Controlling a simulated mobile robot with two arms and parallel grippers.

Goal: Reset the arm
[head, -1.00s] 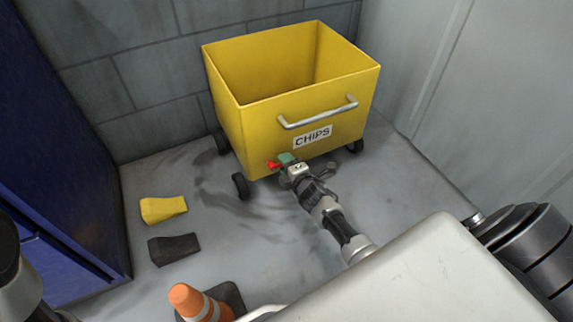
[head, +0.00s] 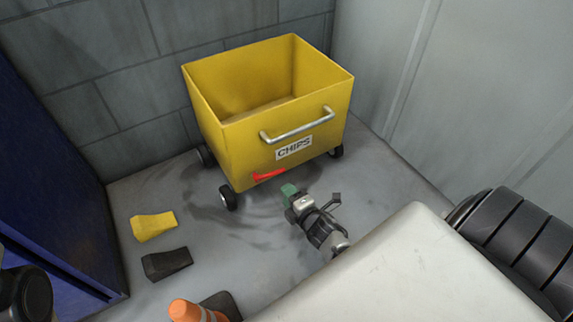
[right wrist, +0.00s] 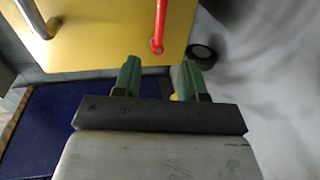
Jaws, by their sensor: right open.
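My right gripper (head: 289,190) is in front of the yellow cart (head: 232,150), a short way off its lower front edge. In the right wrist view its two green fingers (right wrist: 159,68) stand apart with nothing between them. A red lever (head: 268,174) sits at the bottom of the cart's front. It also shows in the right wrist view (right wrist: 158,28), beyond the fingertips and apart from them. My left gripper is not in view.
The cart has a silver handle (head: 298,128), a CHIPS label (head: 294,148) and black wheels (head: 229,197). A yellow wedge (head: 154,226), a black wedge (head: 166,263) and an orange cone (head: 188,311) are on the floor at left. A blue cabinet (head: 50,180) stands at far left.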

